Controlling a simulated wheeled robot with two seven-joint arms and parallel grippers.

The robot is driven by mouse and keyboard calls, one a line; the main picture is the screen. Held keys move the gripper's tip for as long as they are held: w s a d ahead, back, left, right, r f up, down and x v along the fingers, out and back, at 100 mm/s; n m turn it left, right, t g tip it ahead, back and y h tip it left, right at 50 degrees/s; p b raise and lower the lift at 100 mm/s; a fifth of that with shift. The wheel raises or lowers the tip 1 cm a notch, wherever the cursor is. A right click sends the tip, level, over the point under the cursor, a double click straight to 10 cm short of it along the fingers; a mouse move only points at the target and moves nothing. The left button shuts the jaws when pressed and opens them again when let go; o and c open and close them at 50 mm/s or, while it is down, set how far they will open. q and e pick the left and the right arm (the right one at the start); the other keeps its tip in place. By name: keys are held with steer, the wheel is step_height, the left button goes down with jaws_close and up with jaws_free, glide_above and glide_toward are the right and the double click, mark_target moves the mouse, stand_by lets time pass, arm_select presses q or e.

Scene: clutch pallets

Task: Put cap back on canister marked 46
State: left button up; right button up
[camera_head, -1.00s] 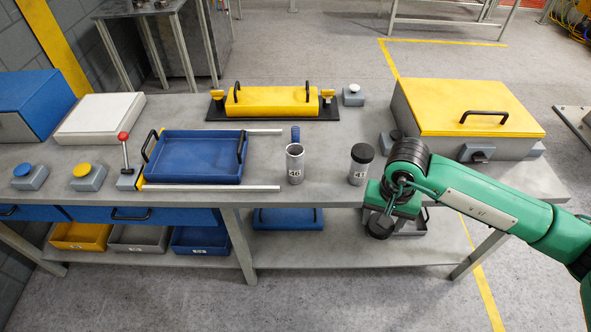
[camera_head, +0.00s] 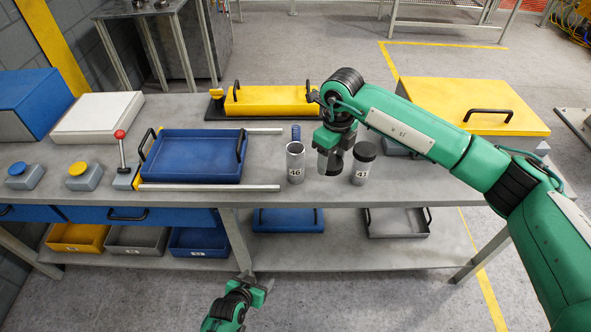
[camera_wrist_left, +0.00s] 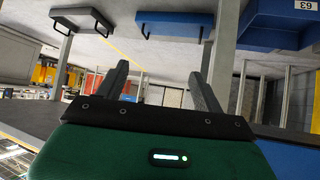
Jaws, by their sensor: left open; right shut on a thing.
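The canister marked 46 (camera_head: 295,164) stands upright and uncapped near the table's front edge. My right gripper (camera_head: 329,155) is shut on a dark round cap (camera_head: 330,166), held just right of that canister and apart from it. Another canister (camera_head: 361,166), whose label seems to read 41, stands further right with a black cap on. My left gripper (camera_head: 258,288) is low in front of the table. In the left wrist view its two fingers (camera_wrist_left: 158,72) are apart with nothing between them.
A blue tray (camera_head: 192,178) lies between metal rails left of canister 46. A small blue object (camera_head: 295,132) stands behind it. A yellow-topped block (camera_head: 270,100) is further back. Below, a shelf (camera_head: 340,258) holds bins.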

arm_select(q)
steer(key=w+d+r+t+h, duration=0.1)
steer(key=w+d+r, duration=0.15)
steer(key=r, duration=0.35)
steer(key=w+d+r+t, duration=0.1)
steer(key=w+r+t, duration=0.1)
steer(key=w+r, duration=0.35)
steer(key=m+t+h+b, duration=0.1)
steer(key=t+h+b, duration=0.1)
glide_toward(292, 169)
step_height(292, 169, down, 6)
steer(key=s+a, duration=0.1)
steer(key=s, duration=0.2)
steer(key=w+r, duration=0.1)
steer(key=w+d+r+t, duration=0.1)
steer(key=r, duration=0.1)
steer(key=w+r+t, duration=0.1)
steer(key=shift+d+r+h, duration=0.15)
steer(key=shift+r+h, duration=0.05)
steer(key=shift+h, duration=0.2)
arm_select(e)
steer(key=w+a+r+m, duration=0.6)
steer(key=a+m, duration=0.3)
steer(key=m, duration=0.7)
steer(key=shift+w+r+m, duration=0.25)
steer(key=shift+w+m, duration=0.15)
steer(key=shift+w, duration=0.05)
arm_select(q)
steer(key=x, duration=1.2)
steer(key=shift+w, duration=0.1)
